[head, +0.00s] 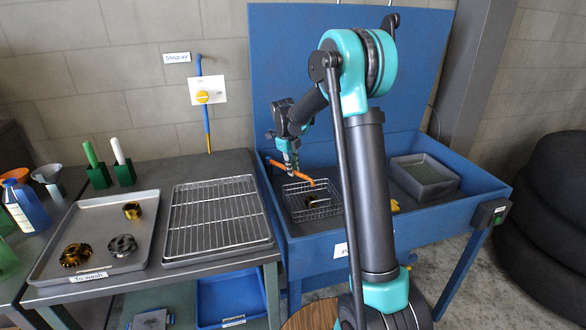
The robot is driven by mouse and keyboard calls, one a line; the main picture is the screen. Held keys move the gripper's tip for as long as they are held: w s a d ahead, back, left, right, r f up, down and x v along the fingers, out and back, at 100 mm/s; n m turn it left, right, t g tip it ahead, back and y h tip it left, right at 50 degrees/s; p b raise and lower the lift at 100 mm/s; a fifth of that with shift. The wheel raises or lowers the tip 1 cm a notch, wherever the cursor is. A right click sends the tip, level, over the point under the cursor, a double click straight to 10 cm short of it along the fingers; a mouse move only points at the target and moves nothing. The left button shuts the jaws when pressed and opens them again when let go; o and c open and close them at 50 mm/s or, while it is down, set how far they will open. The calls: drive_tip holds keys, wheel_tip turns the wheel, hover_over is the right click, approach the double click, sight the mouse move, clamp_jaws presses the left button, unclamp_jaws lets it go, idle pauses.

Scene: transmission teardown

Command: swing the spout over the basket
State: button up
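The orange spout (302,178) is in the blue wash station, at its left side. Its tip hangs above the back left part of the wire basket (330,212). The basket sits in the sink and holds a small dark part (316,201). My gripper (291,170) points down at the spout, in front of or touching its middle stretch. The fingers are small in the picture, and I cannot tell whether they are shut on the spout.
A wire rack (216,218) and a "To wash" tray (75,232) with several gold and dark gears lie on the table to the left. A grey bin (425,178) stands at the station's right. The raised blue back panel (290,60) stands behind my arm.

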drive_tip(key=o, duration=0.3)
drive_tip(key=r, duration=0.4)
drive_tip(key=s+a+r, duration=0.1)
drive_tip(key=r, duration=0.6)
drive_tip(key=shift+s+a+r, duration=0.35)
drive_tip(key=shift+r, duration=0.05)
